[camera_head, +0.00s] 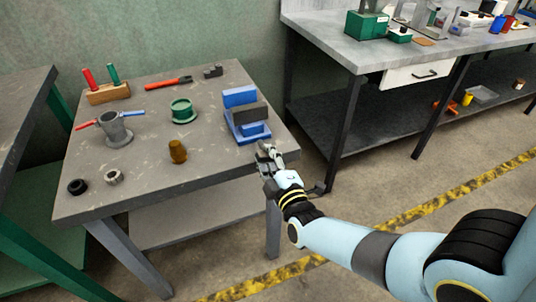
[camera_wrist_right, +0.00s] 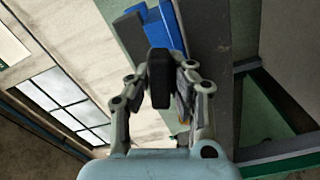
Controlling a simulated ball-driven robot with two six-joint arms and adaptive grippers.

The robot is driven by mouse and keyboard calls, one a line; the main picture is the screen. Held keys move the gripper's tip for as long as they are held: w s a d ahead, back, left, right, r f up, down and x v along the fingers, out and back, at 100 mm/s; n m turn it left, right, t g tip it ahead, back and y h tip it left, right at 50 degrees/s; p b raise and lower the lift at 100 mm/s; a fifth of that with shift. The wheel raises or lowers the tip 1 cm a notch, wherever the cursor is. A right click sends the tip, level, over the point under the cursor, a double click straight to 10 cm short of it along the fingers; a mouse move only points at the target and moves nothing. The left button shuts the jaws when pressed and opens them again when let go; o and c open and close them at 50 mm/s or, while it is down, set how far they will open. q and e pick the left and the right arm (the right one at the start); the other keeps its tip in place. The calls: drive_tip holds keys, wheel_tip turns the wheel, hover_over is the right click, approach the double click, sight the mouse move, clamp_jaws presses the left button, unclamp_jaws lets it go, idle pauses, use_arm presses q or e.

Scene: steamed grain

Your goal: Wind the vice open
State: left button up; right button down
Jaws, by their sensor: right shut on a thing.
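The blue vice (camera_head: 243,133) sits at the right front of the grey workbench, with a dark grey block (camera_head: 250,112) at its jaws. My right gripper (camera_head: 266,152) is at the front of the vice, by the bench edge. In the wrist view, my right gripper (camera_wrist_right: 163,82) is shut on a black handle (camera_wrist_right: 159,70), with the blue vice (camera_wrist_right: 167,28) behind it. The handle is hidden by the fingers in the head view, and how far the jaws stand apart is hard to tell. My left gripper is not in view.
The workbench (camera_head: 140,182) also bears a green flanged part (camera_head: 183,112), a brown part (camera_head: 177,152), a grey flanged cylinder (camera_head: 115,130), two rings, a red-handled tool (camera_head: 168,82) and a wooden holder (camera_head: 108,95). A second bench (camera_head: 345,52) stands at the right, across a floor gap.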

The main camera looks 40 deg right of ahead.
drive_tip(key=shift+s+f+n, duration=0.1)
drive_tip(key=shift+f+n, duration=0.05)
drive_tip(key=shift+n, duration=1.85)
drive_tip(key=c, duration=1.5)
unclamp_jaws()
drive_tip(key=v, duration=1.2)
